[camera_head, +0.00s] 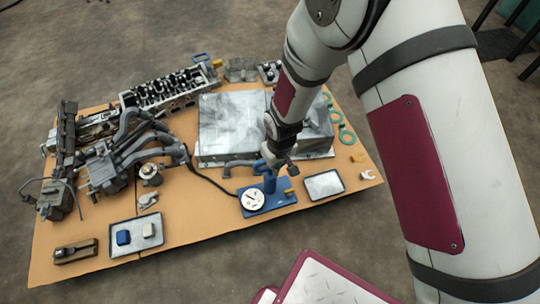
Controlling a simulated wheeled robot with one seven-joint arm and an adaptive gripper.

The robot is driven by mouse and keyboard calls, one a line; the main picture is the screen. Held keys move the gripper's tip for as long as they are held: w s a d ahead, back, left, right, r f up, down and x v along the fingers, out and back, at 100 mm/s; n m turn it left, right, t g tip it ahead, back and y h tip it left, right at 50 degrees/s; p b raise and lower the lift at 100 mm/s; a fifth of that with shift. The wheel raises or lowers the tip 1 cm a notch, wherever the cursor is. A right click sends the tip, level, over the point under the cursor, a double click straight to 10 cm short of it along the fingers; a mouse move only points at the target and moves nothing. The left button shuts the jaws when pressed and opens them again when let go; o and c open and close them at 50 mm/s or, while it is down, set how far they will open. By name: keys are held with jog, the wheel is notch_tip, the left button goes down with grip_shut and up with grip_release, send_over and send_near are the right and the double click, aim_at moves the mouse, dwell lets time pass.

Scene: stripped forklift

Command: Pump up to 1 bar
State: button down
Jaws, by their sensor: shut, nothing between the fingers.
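A blue pump (270,197) with a flat base stands near the front middle of the board. A round white gauge (253,200) with a dark needle sits on its left part; its reading is too small to make out. A blue upright part (269,182) rises behind the gauge. My gripper (272,163) is at the top of this upright part, shut with nothing between its fingers. I cannot tell whether it touches the pump. The wrist partly hides the top of the pump. A dark hose (207,180) runs from the pump left toward the engine parts.
A large grey metal pan (225,118) lies just behind the pump. A small empty tray (324,185) is to its right. A tray (122,250) with a blue and a pale block is front left. Engine parts (140,150) crowd the left side. Bare board lies in front of the pump.

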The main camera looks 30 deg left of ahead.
jog(key=shift+s+d+r, duration=0.1)
jog(key=shift+d, duration=0.05)
notch_tip(320, 180, up, 12)
jog(key=d, duration=0.1)
jog(key=shift+s, duration=0.3)
dwell(0.3)
dwell(2.0)
jog(key=w+d+r+m+h, duration=0.1)
jog(key=d+r+m, duration=0.5)
jog(key=d+r, duration=1.7)
jog(key=s+d+r+m, duration=0.3)
jog(key=s+d, duration=0.5)
jog(key=s, duration=0.2)
jog(key=s+d+r+m, duration=0.35)
jog(key=s+d, duration=0.35)
jog(key=s, duration=0.3)
notch_tip(320, 180, up, 35)
jog(key=t+p, duration=0.3)
jog(key=p, duration=3.1)
jog(key=shift+d+t, duration=0.3)
jog(key=shift+d, duration=0.1)
